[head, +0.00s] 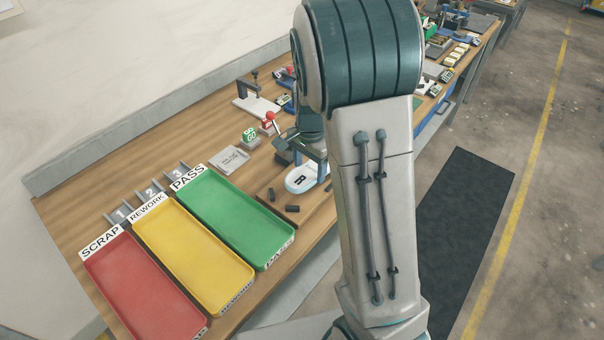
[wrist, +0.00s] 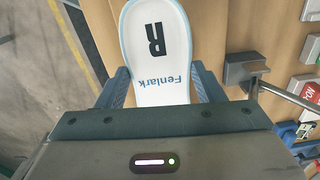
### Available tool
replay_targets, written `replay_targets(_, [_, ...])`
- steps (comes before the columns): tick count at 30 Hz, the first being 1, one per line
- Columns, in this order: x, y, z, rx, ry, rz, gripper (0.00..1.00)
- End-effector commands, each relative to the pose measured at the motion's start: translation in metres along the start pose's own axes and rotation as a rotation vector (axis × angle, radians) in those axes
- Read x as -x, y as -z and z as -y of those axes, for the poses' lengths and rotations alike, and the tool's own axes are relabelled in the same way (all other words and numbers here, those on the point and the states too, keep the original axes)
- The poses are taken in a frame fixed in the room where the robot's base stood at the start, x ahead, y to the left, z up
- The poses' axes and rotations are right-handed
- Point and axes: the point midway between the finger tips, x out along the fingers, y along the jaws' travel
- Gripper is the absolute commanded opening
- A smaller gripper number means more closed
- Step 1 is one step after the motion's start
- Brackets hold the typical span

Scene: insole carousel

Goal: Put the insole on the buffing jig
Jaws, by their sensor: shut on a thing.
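The insole (wrist: 160,52) is white with a light blue edge, a black "R" and the word "Fenlark". In the wrist view it lies between the two blue fingers of my gripper (wrist: 163,88), which is shut on its near end. The insole also shows in the head view (head: 301,179), above the bench near its front edge; my arm hides part of that area. I cannot tell for sure which fixture is the buffing jig. A white-based fixture with a dark clamp (head: 257,104) stands farther back, and a red-knobbed lever (head: 269,119) stands nearer.
Red (head: 140,283), yellow (head: 195,257) and green (head: 236,218) trays lie at the bench's near end, behind them numbered slots (head: 146,195). A grey plate (head: 229,160) and small dark blocks (head: 292,208) lie near the insole. A grey block with a rod (wrist: 246,68) is right of my gripper.

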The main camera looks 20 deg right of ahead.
Motion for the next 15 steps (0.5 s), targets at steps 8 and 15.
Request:
replay_targets(8, [-0.018, -0.011, 0.018, -0.001, -0.002, 0.001, 0.4])
replay_targets(15, [-0.049, -0.01, 0.018, -0.001, -0.001, 0.001, 0.4])
